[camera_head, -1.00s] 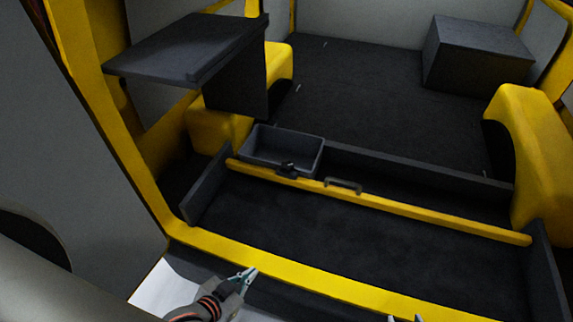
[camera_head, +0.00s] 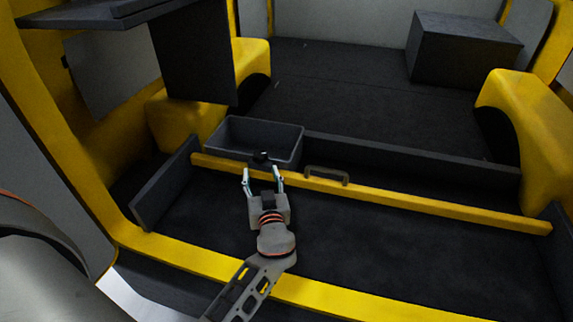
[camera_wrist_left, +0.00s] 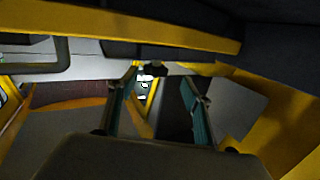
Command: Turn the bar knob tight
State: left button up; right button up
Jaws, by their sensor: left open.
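The bar knob (camera_head: 261,156) is small and black and sits on the yellow bar (camera_head: 420,204), in front of the grey bin. My left gripper (camera_head: 262,175) is open, with its two teal fingers pointing at the knob from the near side. The fingertips are just short of the knob or beside it; contact cannot be made out. In the left wrist view, a dark knob (camera_wrist_left: 155,70) shows between the tips of the open left gripper (camera_wrist_left: 160,78), and the yellow bar (camera_wrist_left: 130,28) crosses the top. My right gripper is out of view.
A grey bin (camera_head: 256,136) stands just behind the bar. A dark handle (camera_head: 326,174) sits on the bar right of the knob. A dark box (camera_head: 465,50) is at the back right. The dark floor (camera_head: 380,240) in front of the bar is clear.

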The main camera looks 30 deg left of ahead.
aim_at(261, 160)
pick_arm(q)
jog(key=shift+w+r+n+y, duration=0.5)
jog(key=shift+w+r, duration=0.05)
jog(key=shift+w, duration=0.3)
jog(key=x, duration=0.6)
jog(key=shift+r, duration=0.1)
jog(key=shift+w+a, duration=0.4)
jog(key=c, duration=1.1)
